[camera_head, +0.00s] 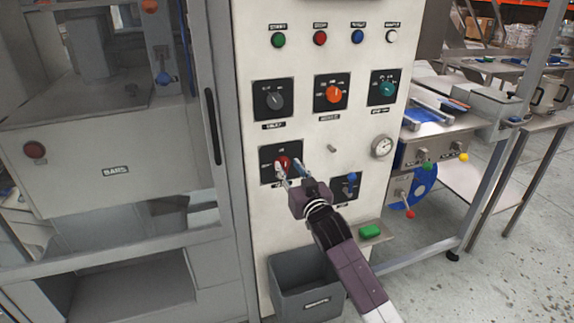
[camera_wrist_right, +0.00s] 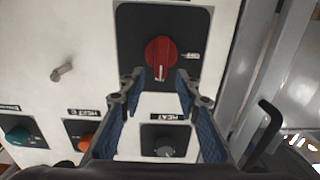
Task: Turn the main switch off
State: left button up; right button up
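The red rotary switch (camera_head: 283,162) sits on a black plate at the left of the white control panel. It also shows in the right wrist view (camera_wrist_right: 160,55), where its pale pointer mark points down and an "OFF" label lies to its right. That view is turned about upside down from the head view. My right gripper (camera_head: 291,171) is in front of this switch. In the wrist view its two blue-padded fingers (camera_wrist_right: 160,88) are apart, with their tips just below the knob and nothing held between them. Contact with the knob cannot be told. My left gripper is not in view.
A grey knob (camera_head: 275,100), an orange knob (camera_head: 334,94) and a teal knob (camera_head: 387,89) are above. A blue switch (camera_head: 352,178) is right of my gripper. A metal peg (camera_head: 333,148) sticks out nearby. A grey bin (camera_head: 304,284) stands below.

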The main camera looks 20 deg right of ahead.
jog(key=shift+w+a, duration=0.1)
jog(key=shift+w, duration=0.95)
grip_shut()
